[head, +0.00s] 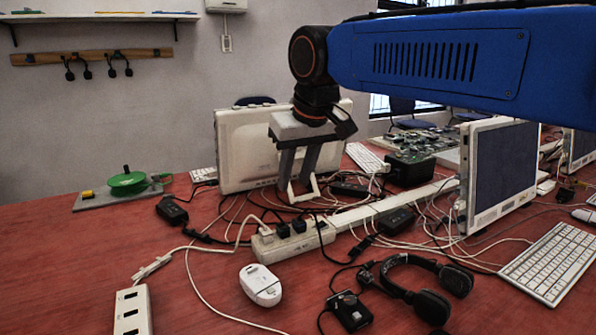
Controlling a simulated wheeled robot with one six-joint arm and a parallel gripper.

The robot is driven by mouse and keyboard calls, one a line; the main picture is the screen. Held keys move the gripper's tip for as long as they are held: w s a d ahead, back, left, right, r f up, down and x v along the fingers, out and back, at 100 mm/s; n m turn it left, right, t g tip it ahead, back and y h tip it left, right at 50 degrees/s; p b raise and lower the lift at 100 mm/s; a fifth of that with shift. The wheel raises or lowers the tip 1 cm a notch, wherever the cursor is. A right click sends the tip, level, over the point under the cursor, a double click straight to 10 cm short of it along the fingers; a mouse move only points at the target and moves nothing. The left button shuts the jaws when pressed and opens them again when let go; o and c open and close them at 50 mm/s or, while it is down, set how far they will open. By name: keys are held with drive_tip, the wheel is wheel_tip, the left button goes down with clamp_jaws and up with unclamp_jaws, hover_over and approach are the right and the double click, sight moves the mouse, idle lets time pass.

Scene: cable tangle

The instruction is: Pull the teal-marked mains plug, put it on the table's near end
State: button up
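A white power strip (293,244) lies on the red table, left of the picture's middle. Black plugs (283,230) and a pale plug (266,238) sit in it. I cannot make out a teal mark on any of them, so which is the teal-marked plug is unclear. My gripper (294,187) points down above and behind the strip, in front of the back of a white screen. Its two grey fingers are apart with nothing visible between them. The fingertips appear clear of the plugs.
Cables tangle around the strip. A white mouse (261,286), headphones (420,287), a small black box (349,311) and another white socket block (132,311) lie nearer. The white-framed screen (500,172) stands right. Bare red table (60,290) shows at the near left.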

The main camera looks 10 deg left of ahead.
sight(283, 226)
drive_tip(key=x, duration=1.6)
drive_tip(key=shift+f, duration=0.35)
clamp_jaws()
